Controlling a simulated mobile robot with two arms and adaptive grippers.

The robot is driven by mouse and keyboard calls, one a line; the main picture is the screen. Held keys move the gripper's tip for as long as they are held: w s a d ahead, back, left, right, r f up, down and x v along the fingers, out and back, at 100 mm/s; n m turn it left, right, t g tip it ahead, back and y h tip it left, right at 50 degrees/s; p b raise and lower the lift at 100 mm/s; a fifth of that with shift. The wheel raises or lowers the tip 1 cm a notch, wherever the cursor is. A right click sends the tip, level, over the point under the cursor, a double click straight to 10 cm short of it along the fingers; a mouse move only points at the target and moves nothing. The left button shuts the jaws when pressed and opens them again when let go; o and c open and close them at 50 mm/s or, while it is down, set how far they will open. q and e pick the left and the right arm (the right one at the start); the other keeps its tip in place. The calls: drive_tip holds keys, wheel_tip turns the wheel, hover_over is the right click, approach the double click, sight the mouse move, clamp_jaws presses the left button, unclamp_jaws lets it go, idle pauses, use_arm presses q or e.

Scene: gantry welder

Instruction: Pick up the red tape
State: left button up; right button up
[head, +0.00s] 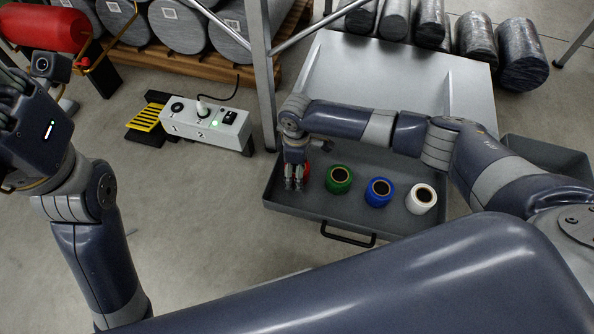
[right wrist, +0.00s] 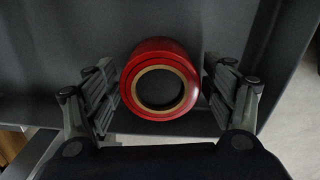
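The red tape (right wrist: 133,92) is a ring-shaped roll, seen from above in the right wrist view with its hole facing me. In the head view only a sliver of the red tape (head: 307,173) shows behind my right gripper (head: 294,184), at the left end of the grey drawer. In the right wrist view the fingers of my right gripper (right wrist: 161,88) stand open on either side of the tape, very close to it. I cannot make out firm contact. My left gripper (head: 12,100) is at the left edge of the head view, its fingers partly cut off.
A green tape (head: 329,186), a blue tape (head: 370,199) and a white tape (head: 412,208) stand in a row right of the red one in the grey drawer (head: 300,208). Floor left of the drawer is clear.

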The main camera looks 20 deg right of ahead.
drive_tip(key=c, duration=0.7)
drive_tip(key=shift+c, duration=0.2)
drive_tip(key=shift+r, duration=0.1)
